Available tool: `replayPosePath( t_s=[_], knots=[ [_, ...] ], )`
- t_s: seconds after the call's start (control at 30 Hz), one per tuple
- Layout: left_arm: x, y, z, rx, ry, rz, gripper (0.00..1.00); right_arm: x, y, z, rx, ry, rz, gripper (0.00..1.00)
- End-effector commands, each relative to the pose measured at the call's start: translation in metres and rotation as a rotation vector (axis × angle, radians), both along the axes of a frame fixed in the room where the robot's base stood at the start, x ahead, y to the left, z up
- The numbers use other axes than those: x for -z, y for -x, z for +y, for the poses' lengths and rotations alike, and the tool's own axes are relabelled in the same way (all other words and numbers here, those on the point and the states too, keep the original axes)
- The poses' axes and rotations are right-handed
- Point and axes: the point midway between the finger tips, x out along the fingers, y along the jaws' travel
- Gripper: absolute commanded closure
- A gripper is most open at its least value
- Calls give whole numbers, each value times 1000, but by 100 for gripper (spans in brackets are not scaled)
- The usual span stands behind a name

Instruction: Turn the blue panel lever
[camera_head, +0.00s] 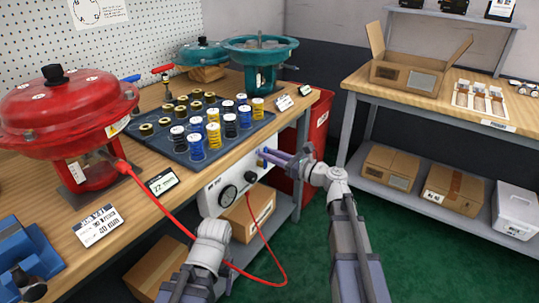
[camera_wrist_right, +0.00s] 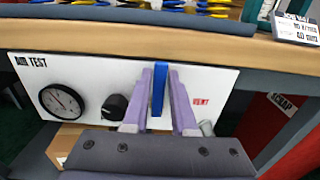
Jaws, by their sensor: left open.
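The white AIR TEST panel (camera_head: 222,186) is set below the front edge of the workbench. It carries a gauge (camera_wrist_right: 62,102), a black knob (camera_wrist_right: 115,105) and the blue panel lever (camera_wrist_right: 158,88). In the right wrist view the lever points up and down between the two purple fingers. My right gripper (camera_head: 272,156) reaches in from the right and is shut on the lever, with one finger on each side. My left gripper (camera_head: 213,231) is low in front of the bench, left of the right arm. Its fingers are mostly hidden behind its own wrist.
A red hose (camera_head: 200,228) hangs from the red actuator (camera_head: 68,105) and loops past my left wrist. A tray of springs (camera_head: 180,152) lies on the bench above the panel. A red scrap bin (camera_head: 318,125) stands right of the panel. The green floor between the benches is clear.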

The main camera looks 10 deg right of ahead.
Motion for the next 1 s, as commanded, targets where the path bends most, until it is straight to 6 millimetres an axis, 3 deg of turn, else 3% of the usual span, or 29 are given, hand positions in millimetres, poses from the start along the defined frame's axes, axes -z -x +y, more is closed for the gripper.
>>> replayPosePath(
  t_s=[0.03,0.2,1.0],
  knots=[
    [0,0,0,0,0,0,25,0,0,0,0,0,0,82],
    [0,0,0,0,0,0,25,0,0,0,0,0,0,100],
    [0,0,0,0,0,0,25,0,0,0,0,0,0,100]
  ],
)
